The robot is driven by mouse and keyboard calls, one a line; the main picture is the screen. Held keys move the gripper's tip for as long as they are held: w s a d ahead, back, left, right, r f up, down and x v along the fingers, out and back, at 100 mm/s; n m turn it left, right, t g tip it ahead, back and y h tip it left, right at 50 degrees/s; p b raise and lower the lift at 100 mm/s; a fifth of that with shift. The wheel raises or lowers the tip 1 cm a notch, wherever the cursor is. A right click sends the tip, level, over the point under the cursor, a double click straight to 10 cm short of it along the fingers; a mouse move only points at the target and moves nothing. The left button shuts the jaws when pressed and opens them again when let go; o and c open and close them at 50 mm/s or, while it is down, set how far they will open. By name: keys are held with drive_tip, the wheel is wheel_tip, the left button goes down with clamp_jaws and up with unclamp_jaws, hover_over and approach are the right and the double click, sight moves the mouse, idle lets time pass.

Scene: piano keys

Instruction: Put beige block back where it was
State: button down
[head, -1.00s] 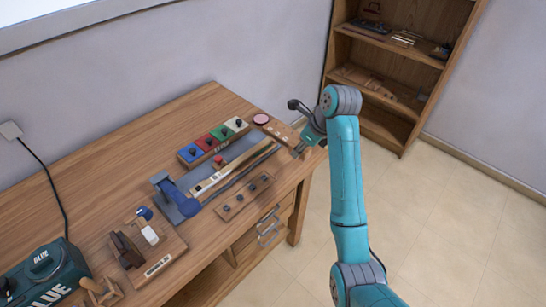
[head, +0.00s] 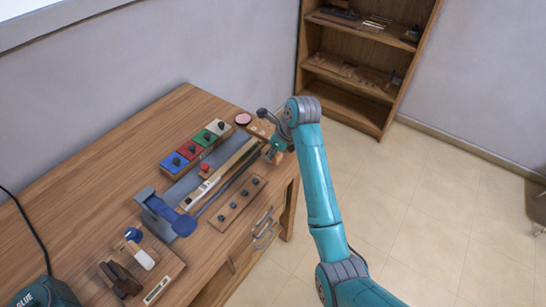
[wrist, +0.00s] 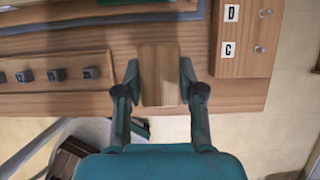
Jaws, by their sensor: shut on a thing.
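The beige block (wrist: 160,75) is a plain wooden piece. In the wrist view it stands between the two fingers of my gripper (wrist: 160,85), which is shut on it. The block is over the table's front edge strip, and I cannot tell whether it touches the table. In the head view my gripper (head: 275,150) is at the table's front right part, beside the wooden board with letter labels (head: 262,128). That board also shows to the right of the block in the wrist view (wrist: 232,65), with labels D and C and small metal pegs. The block is not clear in the head view.
A wooden strip with several dark cubes (head: 222,221) lies left of my gripper. A piano-key-like bar (head: 203,187), a blue clamp-like tool (head: 165,212) and coloured blocks (head: 200,147) are further left. A bookcase (head: 350,95) stands behind.

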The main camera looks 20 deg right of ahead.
drive_tip(key=shift+f, duration=1.3)
drive_tip(key=shift+f, duration=0.1)
drive_tip(key=c, duration=0.7)
unclamp_jaws()
